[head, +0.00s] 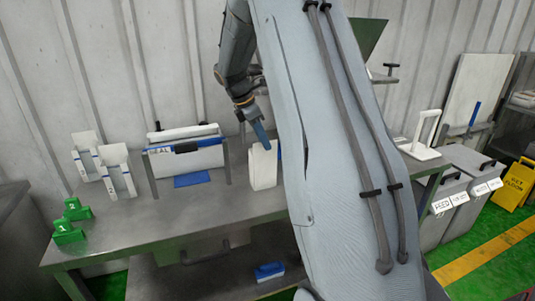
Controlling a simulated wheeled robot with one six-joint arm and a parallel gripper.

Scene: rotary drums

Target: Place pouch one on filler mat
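My gripper (261,134) is beyond my arm, pointing down, with one blue finger showing. It is right above a white, pouch-like object (263,171) that stands on the steel table; I cannot tell whether it touches or grips it. I cannot tell if this is pouch one, as no number is readable on it. A small strip of blue (279,150) shows at its right, mostly hidden by my arm; I cannot tell if it is the filler mat. Another blue mat (192,180) lies in front of a white and blue sealing machine (186,157).
Two white upright holders (118,177) and two green blocks (68,232) stand at the table's left. A white stand (427,140) is at the right, near labelled grey bins (446,218). The front of the steel table (165,220) is clear. My arm hides the middle.

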